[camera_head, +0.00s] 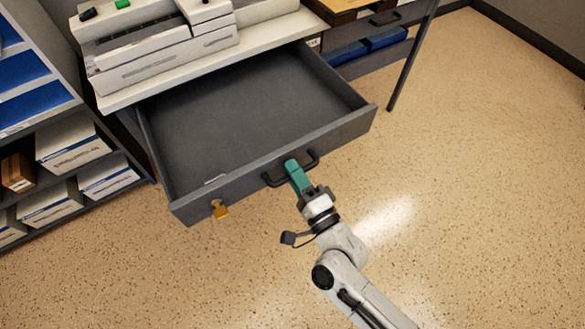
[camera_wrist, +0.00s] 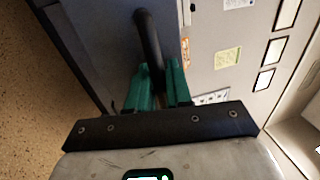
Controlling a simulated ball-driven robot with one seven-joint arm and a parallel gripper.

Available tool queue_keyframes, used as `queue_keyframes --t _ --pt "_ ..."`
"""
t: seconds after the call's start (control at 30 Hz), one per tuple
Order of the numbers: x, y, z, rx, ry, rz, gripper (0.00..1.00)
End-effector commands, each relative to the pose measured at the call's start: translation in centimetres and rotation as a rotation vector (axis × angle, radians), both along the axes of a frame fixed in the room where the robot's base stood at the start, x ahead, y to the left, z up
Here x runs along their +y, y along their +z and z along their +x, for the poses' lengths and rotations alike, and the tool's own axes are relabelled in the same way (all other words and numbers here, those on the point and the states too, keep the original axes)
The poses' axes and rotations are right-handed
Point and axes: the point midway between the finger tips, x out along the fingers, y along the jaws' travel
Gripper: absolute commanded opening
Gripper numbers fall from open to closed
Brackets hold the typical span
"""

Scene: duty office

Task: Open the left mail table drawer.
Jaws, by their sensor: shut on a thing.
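The left mail table drawer (camera_head: 260,112) is grey and pulled far out from under the white table top (camera_head: 215,58). Its inside looks empty except for a small pale piece near the front left. A dark bar handle (camera_head: 311,160) is on the middle of its front. My gripper (camera_head: 292,167), with green fingers, is shut on this handle. In the wrist view, the green fingers of my gripper (camera_wrist: 160,85) are on either side of the dark handle (camera_wrist: 147,35). The part between the fingertips is partly hidden.
An orange tag or key (camera_head: 220,209) hangs at the drawer front's left. A white machine (camera_head: 150,55) stands on the table. Shelves with boxes (camera_head: 72,145) stand at the left. Blue trays (camera_head: 387,38) sit under the table at right. The speckled floor (camera_head: 480,150) is clear at right.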

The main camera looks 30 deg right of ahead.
Motion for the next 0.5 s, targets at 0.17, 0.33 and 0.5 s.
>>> queue_keyframes --t 0.17,0.33,0.5 --pt "0.07 -0.17 -0.01 0.004 0.002 0.001 0.22" --pt "0.05 -0.12 0.01 0.003 0.001 0.000 0.35" --pt "0.02 -0.07 0.02 0.002 0.001 0.000 0.35"
